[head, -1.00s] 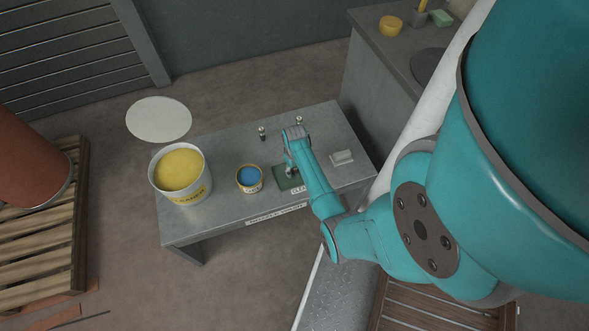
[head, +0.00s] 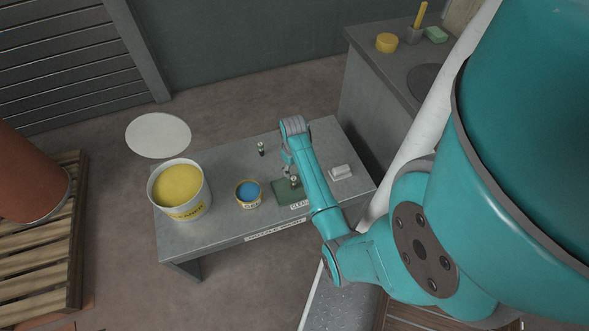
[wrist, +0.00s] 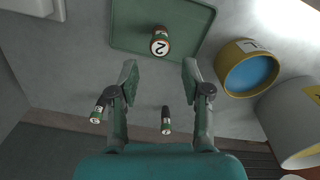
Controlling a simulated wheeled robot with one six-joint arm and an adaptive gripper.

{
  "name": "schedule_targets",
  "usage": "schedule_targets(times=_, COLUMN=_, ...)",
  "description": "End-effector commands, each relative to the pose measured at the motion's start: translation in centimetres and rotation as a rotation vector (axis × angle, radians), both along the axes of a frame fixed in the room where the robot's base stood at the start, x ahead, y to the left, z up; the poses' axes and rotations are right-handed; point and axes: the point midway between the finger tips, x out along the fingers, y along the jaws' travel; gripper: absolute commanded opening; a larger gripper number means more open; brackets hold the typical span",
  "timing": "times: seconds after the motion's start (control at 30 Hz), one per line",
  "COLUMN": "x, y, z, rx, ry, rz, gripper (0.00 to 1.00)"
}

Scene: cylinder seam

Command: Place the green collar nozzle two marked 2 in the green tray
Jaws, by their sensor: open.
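The nozzle marked 2 (wrist: 160,42) stands in the green tray (wrist: 120,30), apart from its walls, with the 2 facing the wrist camera. In the head view the same nozzle (head: 294,182) shows in the tray (head: 283,196), just below my gripper (head: 289,165). In the wrist view my gripper (wrist: 159,70) is open and empty, its fingers apart, with the nozzle beyond the tips and not touched. Two other nozzles, one on the left (wrist: 98,108) and one in the middle (wrist: 167,122), stand on the table outside the tray. The head view shows only one of them (head: 261,149).
A small pot of blue liquid (head: 248,193) stands left of the tray, and a large yellow-filled bucket (head: 180,190) farther left. A white block (head: 341,173) lies to the right on the grey table (head: 225,228).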

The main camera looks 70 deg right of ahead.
Motion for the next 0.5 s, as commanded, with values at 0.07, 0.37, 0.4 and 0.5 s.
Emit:
schedule_targets(times=0.07, x=0.0, y=0.5, z=0.0, rx=-0.005, ry=-0.004, rz=0.004, gripper=0.48)
schedule_targets(times=0.37, x=0.2, y=8.9, z=-3.7, rx=-0.130, ry=-0.128, rz=0.089, gripper=0.48)
schedule_targets(times=0.4, x=0.1, y=10.3, z=-4.1, rx=-0.152, ry=-0.154, rz=0.103, gripper=0.48)
schedule_targets(times=0.5, x=-0.4, y=13.7, z=-4.5, rx=-0.205, ry=-0.224, rz=0.139, gripper=0.48)
